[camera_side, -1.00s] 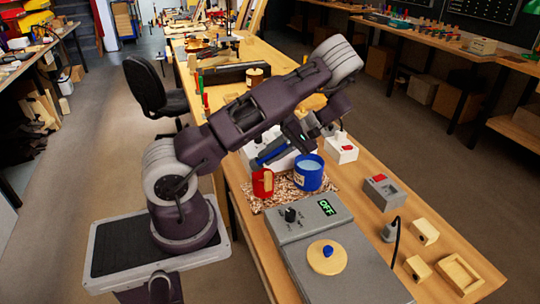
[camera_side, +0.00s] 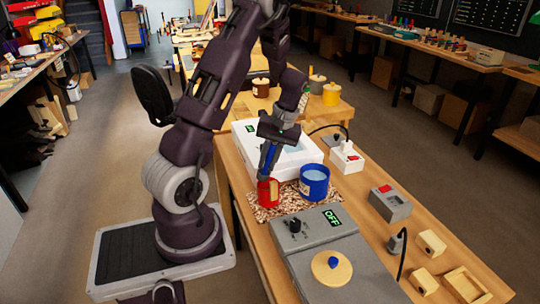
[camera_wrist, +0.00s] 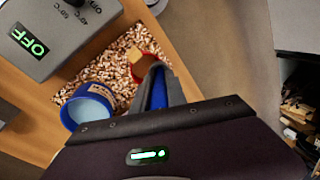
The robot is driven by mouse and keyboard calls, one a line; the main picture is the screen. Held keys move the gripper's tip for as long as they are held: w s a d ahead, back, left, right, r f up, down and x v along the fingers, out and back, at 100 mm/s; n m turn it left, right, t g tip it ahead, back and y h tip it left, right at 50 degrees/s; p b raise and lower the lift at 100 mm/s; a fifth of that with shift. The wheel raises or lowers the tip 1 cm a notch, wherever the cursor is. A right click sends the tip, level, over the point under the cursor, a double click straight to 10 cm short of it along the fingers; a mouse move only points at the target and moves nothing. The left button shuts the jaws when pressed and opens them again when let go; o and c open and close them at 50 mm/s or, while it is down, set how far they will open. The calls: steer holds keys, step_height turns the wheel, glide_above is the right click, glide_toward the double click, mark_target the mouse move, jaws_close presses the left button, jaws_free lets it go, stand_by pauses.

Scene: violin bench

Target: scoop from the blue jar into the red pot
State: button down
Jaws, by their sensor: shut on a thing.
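The blue jar (camera_side: 314,184) stands upright on a speckled mat, with a pale blue surface inside; it also shows in the wrist view (camera_wrist: 73,122). The red pot (camera_side: 264,193) stands to its left on the mat; in the wrist view its red rim (camera_wrist: 134,56) shows beside something tan at its mouth. My gripper (camera_side: 269,160) points down over the red pot and is shut on a blue-handled tool (camera_wrist: 159,92), seemingly the scoop. The tool's lower end is hidden, so I cannot tell whether it is inside the pot or carries anything.
The speckled mat (camera_wrist: 122,49) lies on the wooden bench. A grey hotplate box (camera_side: 317,222) reading OFF stands in front, with a tan lid with a blue knob (camera_side: 331,267) on it. A white device (camera_side: 245,133) stands behind, and a white box with a red switch (camera_side: 346,157) to the right.

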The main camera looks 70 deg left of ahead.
steer(key=t, duration=0.1)
steer(key=s+t, duration=0.1)
steer(key=shift+s+a+r+t+h, duration=0.1)
steer(key=shift+a+r+t+h, duration=0.1)
steer(key=shift+r+t+h, duration=0.15)
steer(key=shift+r, duration=1.7)
steer(key=w+d+r, duration=0.2)
steer(key=w, duration=1.4)
steer(key=f, duration=1.3)
steer(key=shift+w+a, duration=0.15)
steer(key=shift+a, duration=0.15)
steer(key=shift+r, duration=0.1)
